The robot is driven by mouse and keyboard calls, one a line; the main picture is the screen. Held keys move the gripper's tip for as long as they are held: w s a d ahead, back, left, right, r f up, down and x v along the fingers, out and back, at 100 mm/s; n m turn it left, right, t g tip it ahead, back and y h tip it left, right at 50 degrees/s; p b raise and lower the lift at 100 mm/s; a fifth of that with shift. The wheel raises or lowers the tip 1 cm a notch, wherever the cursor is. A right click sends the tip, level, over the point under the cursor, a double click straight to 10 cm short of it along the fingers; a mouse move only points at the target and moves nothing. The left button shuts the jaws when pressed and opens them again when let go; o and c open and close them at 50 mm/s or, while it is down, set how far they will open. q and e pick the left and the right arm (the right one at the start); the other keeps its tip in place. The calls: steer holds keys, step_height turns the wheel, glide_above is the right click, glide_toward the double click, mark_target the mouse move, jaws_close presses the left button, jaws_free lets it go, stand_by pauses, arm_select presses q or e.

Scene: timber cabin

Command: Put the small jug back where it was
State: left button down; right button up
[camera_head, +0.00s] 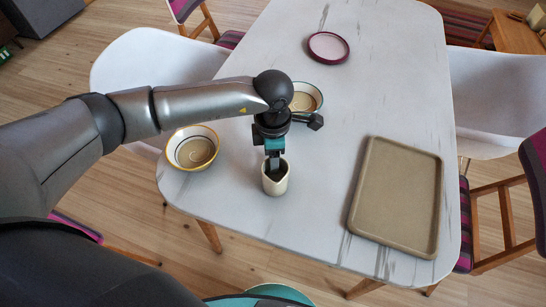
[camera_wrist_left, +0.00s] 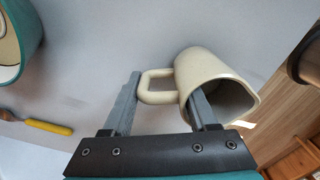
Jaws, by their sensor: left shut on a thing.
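The small jug (camera_head: 275,181) is cream-coloured with a loop handle, near the front edge of the white table in the head view. It also shows in the left wrist view (camera_wrist_left: 208,73), with its dark mouth toward the lower right. My left gripper (camera_head: 273,158) comes down from above and is shut on the jug. In the left wrist view, one finger of the gripper (camera_wrist_left: 160,105) reaches into the mouth and the other is outside, beyond the handle. I cannot tell whether the jug's base touches the table. My right gripper is not in view.
The white table (camera_head: 320,190) holds a yellow-rimmed bowl (camera_head: 192,149) left of the jug, another bowl (camera_head: 306,97) behind, a maroon-rimmed plate (camera_head: 328,47) farther back and a beige tray (camera_head: 397,196) at right. A yellow-ended utensil (camera_wrist_left: 48,127) shows in the wrist view. Chairs surround the table.

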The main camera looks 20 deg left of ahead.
arm_select(q)
steer(key=shift+f, duration=0.1)
steer(key=c, duration=0.6)
jaws_free()
steer(key=o, duration=0.4)
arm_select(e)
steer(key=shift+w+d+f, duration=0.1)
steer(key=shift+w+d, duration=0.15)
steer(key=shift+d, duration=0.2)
arm_select(q)
steer(key=shift+r, duration=0.35)
step_height(320, 180, up, 11)
steer(key=shift+f+p, duration=0.15)
steer(key=shift+p, duration=0.9)
steer(key=shift+r, duration=0.45)
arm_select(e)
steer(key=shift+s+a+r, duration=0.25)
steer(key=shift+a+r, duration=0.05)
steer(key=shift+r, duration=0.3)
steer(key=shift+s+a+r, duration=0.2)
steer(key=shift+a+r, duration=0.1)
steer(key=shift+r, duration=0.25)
